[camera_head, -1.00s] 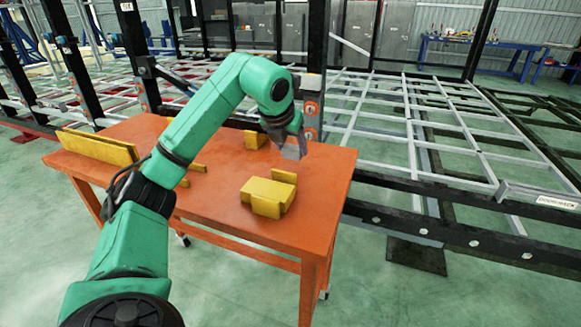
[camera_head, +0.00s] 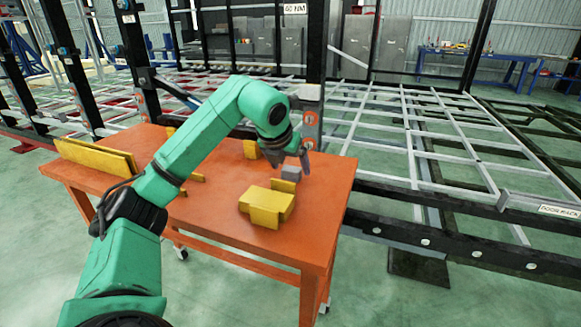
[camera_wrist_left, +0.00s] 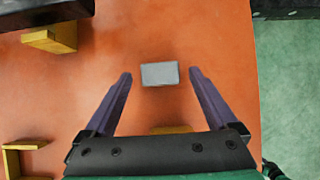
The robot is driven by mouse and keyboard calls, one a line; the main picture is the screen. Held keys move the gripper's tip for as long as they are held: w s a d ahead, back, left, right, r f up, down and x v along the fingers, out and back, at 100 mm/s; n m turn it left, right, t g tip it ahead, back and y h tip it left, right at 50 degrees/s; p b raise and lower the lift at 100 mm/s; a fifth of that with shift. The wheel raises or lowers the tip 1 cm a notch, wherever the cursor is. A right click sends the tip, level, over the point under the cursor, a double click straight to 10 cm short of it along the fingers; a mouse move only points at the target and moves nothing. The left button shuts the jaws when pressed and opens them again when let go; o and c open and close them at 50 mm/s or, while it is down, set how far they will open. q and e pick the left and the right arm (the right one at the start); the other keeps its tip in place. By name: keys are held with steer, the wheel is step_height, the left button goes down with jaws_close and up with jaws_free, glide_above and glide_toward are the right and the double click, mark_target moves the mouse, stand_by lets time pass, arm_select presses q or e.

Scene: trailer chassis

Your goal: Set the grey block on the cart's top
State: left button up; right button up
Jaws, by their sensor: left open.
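The grey block (camera_head: 291,172) lies on the orange cart's top (camera_head: 225,205), behind the yellow pieces near the cart's right side. In the left wrist view the grey block (camera_wrist_left: 160,74) lies between and just beyond the two finger tips, with bare orange surface around it. My left gripper (camera_head: 292,157) is above the cart's top close to the block. Its fingers are spread apart and empty in the left wrist view (camera_wrist_left: 160,76). The block appears apart from both fingers. My right gripper is not in view.
A yellow block assembly (camera_head: 266,205) sits in front of the grey block. The black and white chassis frame (camera_head: 450,215) borders the cart's back and right.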

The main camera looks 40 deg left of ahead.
arm_select(q)
steer(key=p+v, duration=0.2)
steer(key=v, duration=0.8)
steer(key=shift+s+r, duration=0.2)
steer(key=shift+r, duration=0.15)
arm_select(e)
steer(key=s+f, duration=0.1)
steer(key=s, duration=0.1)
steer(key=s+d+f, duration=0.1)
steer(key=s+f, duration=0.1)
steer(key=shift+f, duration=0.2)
arm_select(q)
steer(key=shift+d+f, duration=0.1)
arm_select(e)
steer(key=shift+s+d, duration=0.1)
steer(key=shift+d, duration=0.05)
